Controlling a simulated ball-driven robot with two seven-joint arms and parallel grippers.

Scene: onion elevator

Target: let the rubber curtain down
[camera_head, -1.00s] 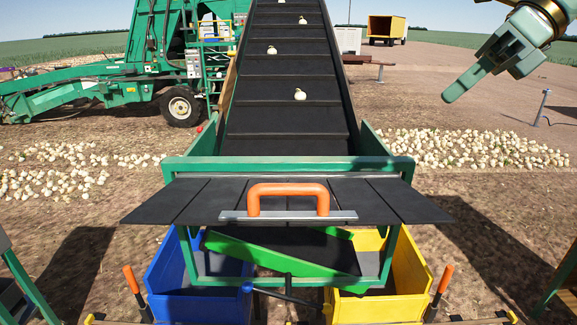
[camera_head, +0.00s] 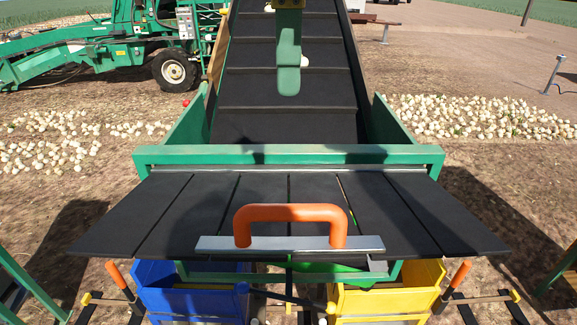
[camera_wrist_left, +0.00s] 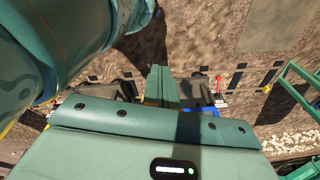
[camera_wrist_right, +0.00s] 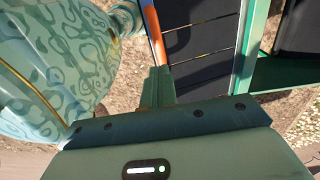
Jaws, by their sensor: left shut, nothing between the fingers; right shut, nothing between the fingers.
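The rubber curtain (camera_head: 265,205), a row of black strips, is raised and sticks out toward me from the green frame. An orange handle (camera_head: 290,213) stands on a grey bar (camera_head: 215,243) along its near edge. My right gripper (camera_head: 289,88) is shut and empty. In the head view it appears above the belt, beyond the handle and apart from it. The right wrist view shows its fingers (camera_wrist_right: 158,86) beside an orange bar and black strips (camera_wrist_right: 205,35). My left gripper (camera_wrist_left: 163,86) is shut and empty in the left wrist view, outside the head view.
A blue bin (camera_head: 195,300) and a yellow bin (camera_head: 390,300) stand below the curtain. The frame's green crossbar (camera_head: 290,154) runs behind it. The inclined conveyor (camera_head: 290,125) rises beyond. Orange-tipped levers (camera_head: 116,273) stand at both sides.

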